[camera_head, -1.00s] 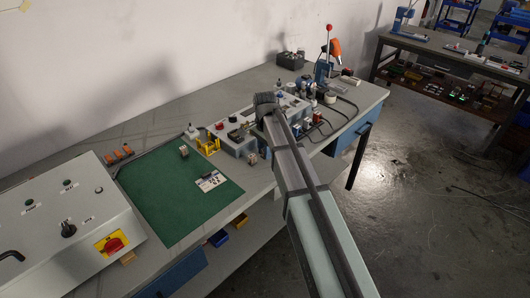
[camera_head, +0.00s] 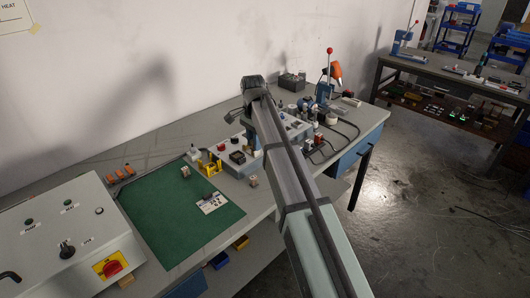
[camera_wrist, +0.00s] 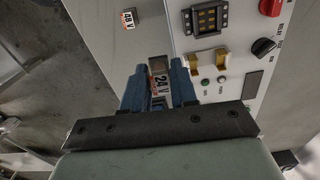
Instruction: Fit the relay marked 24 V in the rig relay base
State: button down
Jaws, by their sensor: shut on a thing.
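My gripper (camera_wrist: 160,88) has blue fingers shut on a small relay (camera_wrist: 159,74) whose orange-and-white label reads 24 V in the wrist view. The rig relay base (camera_wrist: 207,17), a dark socket with brass contacts, is empty on the light panel ahead and right of the held relay. It also shows in the head view (camera_head: 237,157). The held relay is apart from the base. In the head view my arm hides most of the fingers and the held relay. Another relay, marked 48 V (camera_wrist: 128,24), stands on the grey bench beside the rig (camera_head: 253,181).
The rig panel carries a brass-coloured bracket (camera_wrist: 208,62), a black knob (camera_wrist: 263,47) and a red button (camera_wrist: 270,7). A green mat (camera_head: 165,215) bears another small relay (camera_head: 185,172) and a label card. A grey control box (camera_head: 65,235) stands left.

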notch_tip(320, 180, up, 3)
send_over(237, 155)
jog(key=shift+n, duration=0.3)
jog(key=shift+s+f, duration=0.1)
jog(key=shift+f, duration=2.9)
jog(key=shift+f, duration=1.2)
jog(key=c, duration=0.8)
grip_release()
